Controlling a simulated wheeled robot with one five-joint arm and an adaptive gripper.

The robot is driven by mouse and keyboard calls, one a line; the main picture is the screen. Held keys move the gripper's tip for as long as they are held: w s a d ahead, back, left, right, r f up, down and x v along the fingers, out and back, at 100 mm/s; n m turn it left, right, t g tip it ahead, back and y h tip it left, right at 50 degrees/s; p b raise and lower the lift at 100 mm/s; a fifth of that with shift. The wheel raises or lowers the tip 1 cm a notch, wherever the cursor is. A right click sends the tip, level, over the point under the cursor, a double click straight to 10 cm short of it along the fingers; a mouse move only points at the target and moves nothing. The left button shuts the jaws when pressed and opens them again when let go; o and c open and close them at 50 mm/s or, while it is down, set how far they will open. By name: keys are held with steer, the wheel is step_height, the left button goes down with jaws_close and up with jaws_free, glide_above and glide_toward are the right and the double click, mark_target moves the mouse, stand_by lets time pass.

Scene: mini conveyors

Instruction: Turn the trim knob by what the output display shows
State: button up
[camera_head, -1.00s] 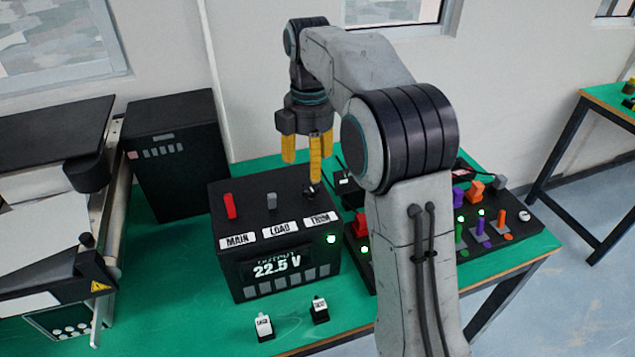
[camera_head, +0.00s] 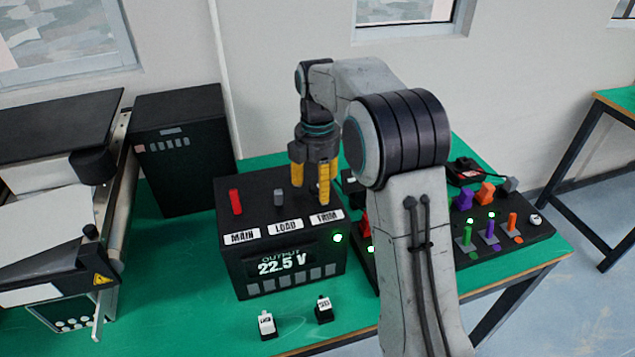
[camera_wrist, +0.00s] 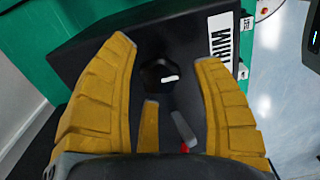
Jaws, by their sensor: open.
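The black power box (camera_head: 232,264) stands on the green table. Its front output display (camera_head: 282,264) reads 22.5 V. On its top are a red MAIN switch (camera_head: 235,202), a grey LOAD switch (camera_head: 279,198) and a TRIM label (camera_head: 326,217). In the wrist view the black trim knob (camera_wrist: 158,76) with a white pointer mark lies between my yellow fingers, apart from them. My gripper (camera_head: 312,192) is open, pointing down over the box's right part; it also shows in the wrist view (camera_wrist: 170,75). In the head view the fingers hide the knob.
A green lamp (camera_head: 337,238) glows on the box's front. Two small labelled blocks (camera_head: 266,325) (camera_head: 324,308) stand in front of it. A black panel with coloured levers (camera_head: 510,240) lies to the right. A conveyor (camera_head: 60,215) and a dark cabinet (camera_head: 180,150) stand left.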

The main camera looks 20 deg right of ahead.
steer(key=shift+c, duration=0.3)
steer(key=c, duration=1.1)
steer(key=shift+m, duration=0.3)
steer(key=m+p, duration=0.2)
steer(key=m, duration=0.3)
steer(key=m+p, duration=0.1)
steer(key=m, duration=0.5)
steer(key=shift+m, duration=0.4)
steer(key=m+p, duration=0.1)
steer(key=m, duration=0.4)
steer(key=shift+s+f, duration=0.1)
steer(key=m, duration=0.6)
steer(key=shift+f+m, duration=0.1)
steer(key=shift+m, duration=0.3)
